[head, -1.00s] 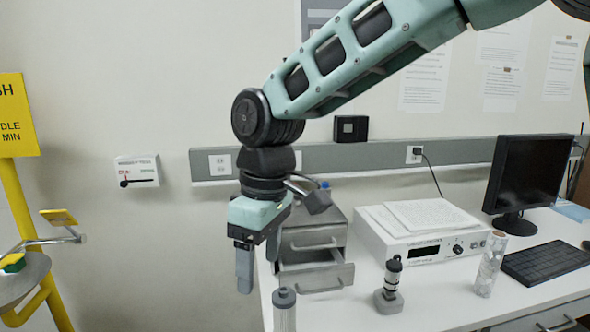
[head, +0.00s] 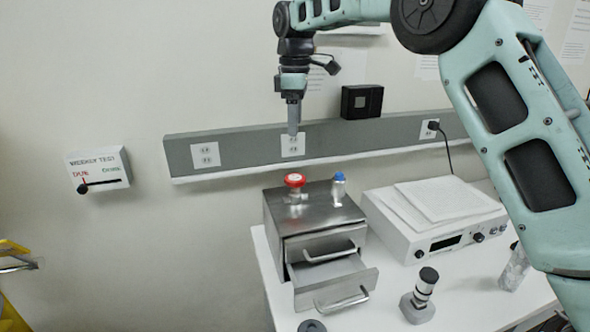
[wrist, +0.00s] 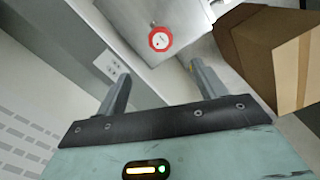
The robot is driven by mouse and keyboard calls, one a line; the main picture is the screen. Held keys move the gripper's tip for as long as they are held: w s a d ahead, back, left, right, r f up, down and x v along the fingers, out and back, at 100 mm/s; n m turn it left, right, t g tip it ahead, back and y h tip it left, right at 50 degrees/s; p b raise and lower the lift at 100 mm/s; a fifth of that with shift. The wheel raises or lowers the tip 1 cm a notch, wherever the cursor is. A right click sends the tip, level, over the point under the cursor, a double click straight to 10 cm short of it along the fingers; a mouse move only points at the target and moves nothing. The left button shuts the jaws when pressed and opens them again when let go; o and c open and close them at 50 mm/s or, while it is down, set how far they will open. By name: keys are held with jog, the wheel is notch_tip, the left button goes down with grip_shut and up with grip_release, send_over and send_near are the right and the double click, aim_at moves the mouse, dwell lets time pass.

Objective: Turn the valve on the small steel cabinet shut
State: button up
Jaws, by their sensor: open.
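The small steel cabinet (head: 273,218) stands at the left end of the white bench, its lower drawer (head: 335,281) pulled out. The valve, a round red knob with a white centre (head: 294,180), sits on the cabinet's top. In the wrist view the valve (wrist: 160,39) lies ahead of the fingertips, between their lines, with the steel top (wrist: 180,14) around it. My gripper (head: 293,130) points downward above the valve in the head view. Its fingers stand apart and empty in the wrist view (wrist: 160,78), not touching the valve.
A blue-capped fitting (head: 339,188) stands on the cabinet top, right of the valve. A white instrument with papers (head: 432,218) is at the right. A wall rail with sockets (head: 240,150) runs behind. A cardboard box (wrist: 285,60) shows in the wrist view.

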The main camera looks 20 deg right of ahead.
aim_at(295, 177)
notch_tip(295, 177, down, 14)
jog(key=p, duration=0.3)
jog(key=shift+f+p, duration=0.25)
jog(key=shift+p, duration=0.15)
jog(key=shift+c, duration=0.3)
jog(key=c, duration=0.9)
